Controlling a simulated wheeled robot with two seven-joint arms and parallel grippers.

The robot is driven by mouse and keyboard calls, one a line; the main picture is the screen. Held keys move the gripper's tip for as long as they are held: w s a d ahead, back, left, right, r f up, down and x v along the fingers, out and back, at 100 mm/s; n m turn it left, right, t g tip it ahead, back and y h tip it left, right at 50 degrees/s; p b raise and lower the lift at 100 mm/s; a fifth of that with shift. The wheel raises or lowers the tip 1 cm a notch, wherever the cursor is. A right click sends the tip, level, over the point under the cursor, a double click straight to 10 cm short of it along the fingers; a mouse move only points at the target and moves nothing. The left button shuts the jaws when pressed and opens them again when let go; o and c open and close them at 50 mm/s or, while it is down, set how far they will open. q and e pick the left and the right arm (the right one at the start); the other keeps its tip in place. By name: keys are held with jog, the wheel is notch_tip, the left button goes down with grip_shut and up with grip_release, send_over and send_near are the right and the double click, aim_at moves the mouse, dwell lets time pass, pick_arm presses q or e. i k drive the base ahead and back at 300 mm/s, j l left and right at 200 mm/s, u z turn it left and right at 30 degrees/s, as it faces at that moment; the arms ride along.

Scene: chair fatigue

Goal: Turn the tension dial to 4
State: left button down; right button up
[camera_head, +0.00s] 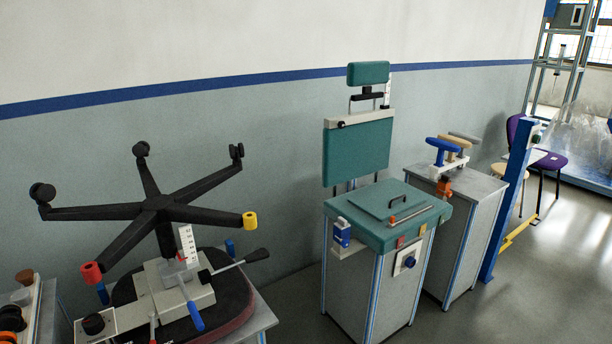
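The tension dial is not clearly identifiable, as no number can be read at this size. A round black knob (93,323) sits on a pale plate at the lower left, by an upturned chair mechanism (178,290). A small black knob (341,125) is on the bar above the teal backrest (357,153). Neither of my grippers shows.
A black five-arm chair base (157,204) stands over the left table (262,318). A grey cabinet (478,220) with several T-shaped armrests, a blue post (508,200) and a purple chair (547,160) are at right. Grey floor (470,315) is open at lower right.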

aim_at(93, 324)
jog(key=u, duration=1.35)
